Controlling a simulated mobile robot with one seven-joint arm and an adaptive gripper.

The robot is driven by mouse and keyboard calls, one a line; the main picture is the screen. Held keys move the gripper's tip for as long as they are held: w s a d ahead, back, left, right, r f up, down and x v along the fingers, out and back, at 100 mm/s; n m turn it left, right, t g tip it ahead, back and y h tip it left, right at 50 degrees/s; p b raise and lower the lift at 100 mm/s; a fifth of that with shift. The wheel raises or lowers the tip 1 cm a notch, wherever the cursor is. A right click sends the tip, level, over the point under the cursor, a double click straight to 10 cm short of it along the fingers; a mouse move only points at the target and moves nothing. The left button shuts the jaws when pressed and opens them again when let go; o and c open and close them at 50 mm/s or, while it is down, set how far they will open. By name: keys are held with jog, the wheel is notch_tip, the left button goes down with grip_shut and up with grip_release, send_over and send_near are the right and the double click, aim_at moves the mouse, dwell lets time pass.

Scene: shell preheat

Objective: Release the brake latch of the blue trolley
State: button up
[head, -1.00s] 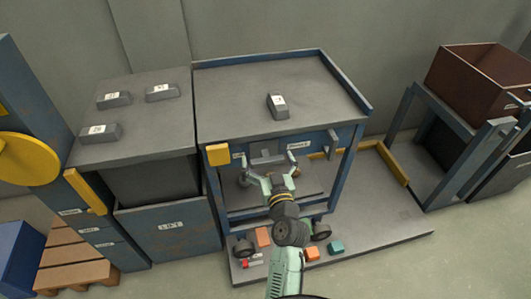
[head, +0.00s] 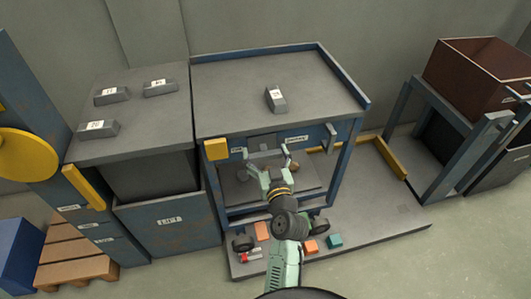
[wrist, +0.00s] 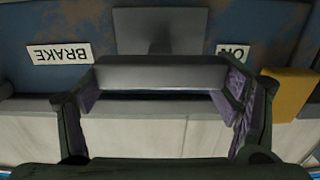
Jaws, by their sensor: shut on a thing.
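The blue trolley (head: 225,95) stands in the middle of the head view, with a grey top and a blue frame. Its brake latch (wrist: 160,73) is a grey bar below a grey plate on the trolley's front rail. A BRAKE label (wrist: 61,54) and an ON label (wrist: 232,51) flank the plate, upside down in the wrist view. My gripper (head: 268,155) is at the front rail in the head view. In the wrist view, its fingers are shut on the two ends of the latch bar. In the head view, my gripper partly hides the latch.
A yellow block (head: 216,149) sits on the rail left of the latch. A grey weight (head: 276,99) lies on the trolley top. A lift cabinet (head: 165,225) stands close on the left. Small coloured blocks (head: 335,240) lie on the low platform (head: 395,220) around the wheels.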

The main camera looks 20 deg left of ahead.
jog(key=shift+m, duration=0.4)
jog(key=m, duration=0.3)
jog(key=shift+w+d+m, duration=0.15)
jog(key=shift+m, duration=0.15)
jog(key=m+p, duration=0.1)
jog(key=m, duration=0.3)
jog(key=shift+w+d+m, duration=0.1)
jog(key=shift+d+m, duration=0.05)
jog(key=shift+m, duration=0.15)
jog(key=m, duration=0.2)
jog(key=m+p, duration=0.1)
jog(key=m, duration=0.1)
jog(key=shift+f+m, duration=0.2)
jog(key=shift+m, duration=0.1)
jog(key=shift+w+d+f+m+p, duration=0.15)
jog(key=shift+m+p, duration=0.35)
jog(key=shift+m, duration=0.55)
jog(key=shift+s+a+f+m+p, duration=0.1)
jog(key=shift+m+p, duration=0.4)
jog(key=shift+m, duration=0.55)
jog(key=o, duration=1.1)
jog(key=shift+f, duration=0.1)
